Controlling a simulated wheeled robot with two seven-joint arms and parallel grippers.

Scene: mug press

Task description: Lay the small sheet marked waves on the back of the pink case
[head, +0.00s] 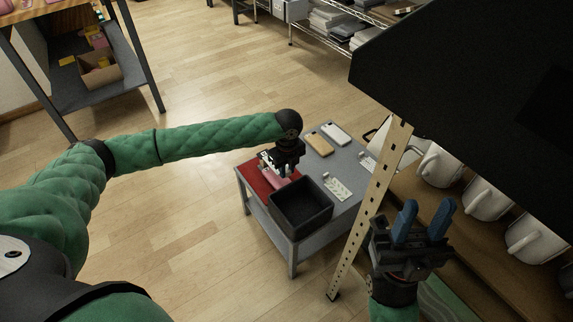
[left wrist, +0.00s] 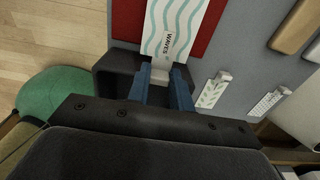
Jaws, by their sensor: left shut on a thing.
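The small sheet marked waves (left wrist: 172,28) is white with teal wavy lines. My left gripper (left wrist: 160,88) is shut on the tab at the sheet's near end, and the sheet reaches out flat over the red mat (left wrist: 128,20). In the head view my left gripper (head: 279,168) is low over the red mat (head: 254,176). The pink case (head: 271,178) shows there, partly hidden by the gripper. The case does not show in the left wrist view, and I cannot tell whether the sheet touches it. My right gripper (head: 424,228) is open and empty at the lower right.
A black open bin (head: 300,208) stands on the grey table beside the mat. A tan case (head: 320,142), a white case (head: 336,133) and a leaf-patterned sheet (head: 338,188) lie behind. A perforated post (head: 370,205) and a shelf of white mugs (head: 487,198) stand near my right gripper.

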